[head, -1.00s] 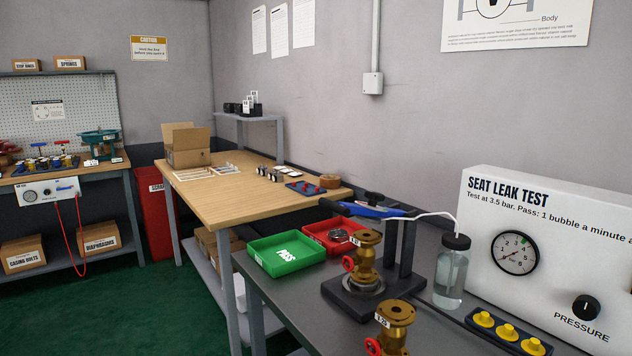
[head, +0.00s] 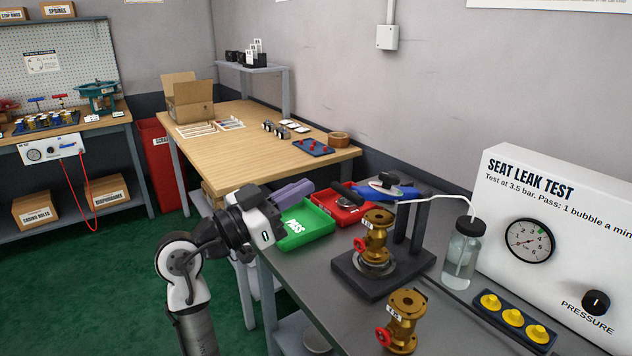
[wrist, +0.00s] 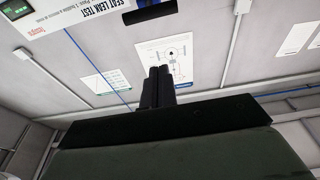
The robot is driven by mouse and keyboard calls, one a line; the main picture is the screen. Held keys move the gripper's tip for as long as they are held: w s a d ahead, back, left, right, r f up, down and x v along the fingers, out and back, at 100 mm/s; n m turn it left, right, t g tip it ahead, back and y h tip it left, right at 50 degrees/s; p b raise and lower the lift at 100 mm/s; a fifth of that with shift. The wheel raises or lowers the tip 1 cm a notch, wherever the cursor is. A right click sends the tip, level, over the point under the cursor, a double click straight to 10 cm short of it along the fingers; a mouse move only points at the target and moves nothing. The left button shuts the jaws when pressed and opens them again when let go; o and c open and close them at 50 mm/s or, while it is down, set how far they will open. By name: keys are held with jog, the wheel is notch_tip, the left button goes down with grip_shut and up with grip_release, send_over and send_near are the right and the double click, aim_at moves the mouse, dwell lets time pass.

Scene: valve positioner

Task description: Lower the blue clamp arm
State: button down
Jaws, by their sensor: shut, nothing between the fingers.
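The blue clamp arm (head: 397,192) sits high on a dark post stand (head: 416,215) in the head view, with a black grip (head: 346,195) reaching left and a black knob on top. Below it, a brass valve (head: 376,240) with a red handwheel stands upright on the dark base plate. The arm looks apart from the valve top. My gripper (head: 306,186) is left of the clamp grip, over the green tray, touching nothing that I can see. Its fingers are together and empty; they also show in the wrist view (wrist: 158,75).
A green PASS tray (head: 305,230) and a red tray (head: 350,214) lie left of the stand. A second brass valve (head: 402,318) stands in front. A water bottle (head: 462,255) with a tube and the leak test panel (head: 560,215) are at right.

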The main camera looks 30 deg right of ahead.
jog(key=w+d+f+p, duration=0.1)
jog(key=d+f+p, duration=0.1)
jog(key=d, duration=0.6)
jog(key=shift+w+d+p, duration=0.15)
jog(key=shift+d+p, duration=0.1)
jog(key=shift+p, duration=0.65)
notch_tip(320, 180, down, 8)
jog(key=a+h+b, duration=0.1)
jog(key=h+b, duration=0.1)
jog(key=b, duration=1.4)
jog(key=shift+a+h, duration=0.25)
jog(key=shift+h, duration=0.05)
jog(key=shift+f, duration=0.15)
